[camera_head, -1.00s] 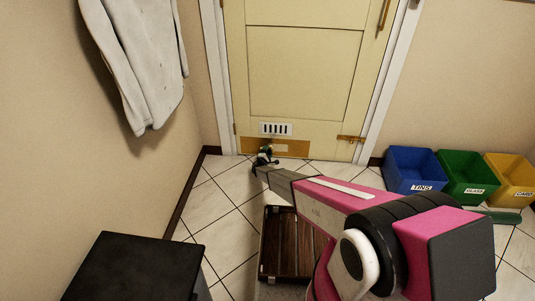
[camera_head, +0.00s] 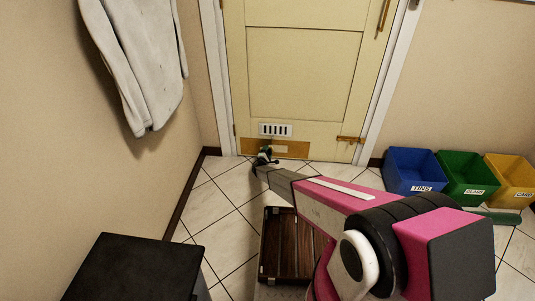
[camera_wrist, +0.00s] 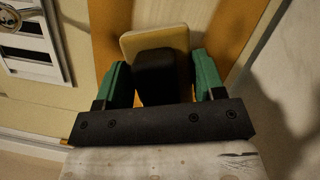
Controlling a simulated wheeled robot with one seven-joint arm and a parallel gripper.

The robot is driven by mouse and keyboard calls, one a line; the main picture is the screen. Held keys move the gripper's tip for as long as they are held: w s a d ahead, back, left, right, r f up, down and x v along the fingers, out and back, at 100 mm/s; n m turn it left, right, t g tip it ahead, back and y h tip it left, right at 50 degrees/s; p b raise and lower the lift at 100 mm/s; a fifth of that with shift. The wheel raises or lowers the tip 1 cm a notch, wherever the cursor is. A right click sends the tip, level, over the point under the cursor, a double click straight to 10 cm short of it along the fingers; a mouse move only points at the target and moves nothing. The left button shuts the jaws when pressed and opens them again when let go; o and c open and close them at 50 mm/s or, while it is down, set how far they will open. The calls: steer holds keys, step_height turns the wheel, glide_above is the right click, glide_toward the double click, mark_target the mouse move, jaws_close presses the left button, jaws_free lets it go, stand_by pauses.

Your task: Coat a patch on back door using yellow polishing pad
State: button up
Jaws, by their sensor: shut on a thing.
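The back door (camera_head: 305,75) is cream and stands shut, with a brown-gold plate (camera_head: 322,150) along its bottom. A paler rectangular patch (camera_head: 281,149) shows on that plate. My gripper (camera_head: 264,154) is low in front of the plate's left part. In the wrist view its green fingers (camera_wrist: 157,80) are shut on the black handle of the yellow polishing pad (camera_wrist: 155,40). The pale yellow pad faces the plate, which also shows in the wrist view (camera_wrist: 106,40). I cannot tell whether pad and plate touch. The pad hides part of the plate.
A white vent (camera_head: 275,129) sits just above the plate. A dark wooden case (camera_head: 290,245) lies on the tiles under my arm. Blue (camera_head: 412,172), green (camera_head: 466,179) and yellow (camera_head: 512,180) bins stand at right. A black box (camera_head: 135,268) stands at front left.

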mark_target(273, 151)
steer(key=shift+w, duration=0.55)
steer(key=shift+s+d, duration=0.15)
steer(key=shift+d, duration=0.85)
steer(key=shift+s+d, duration=0.1)
steer(key=shift+d, duration=0.85)
steer(key=shift+w+d, duration=0.1)
steer(key=shift+w, duration=0.05)
steer(key=shift+w+a, duration=0.2)
steer(key=shift+a, duration=1.85)
steer(key=s, duration=0.6)
steer(key=shift+s, duration=0.1)
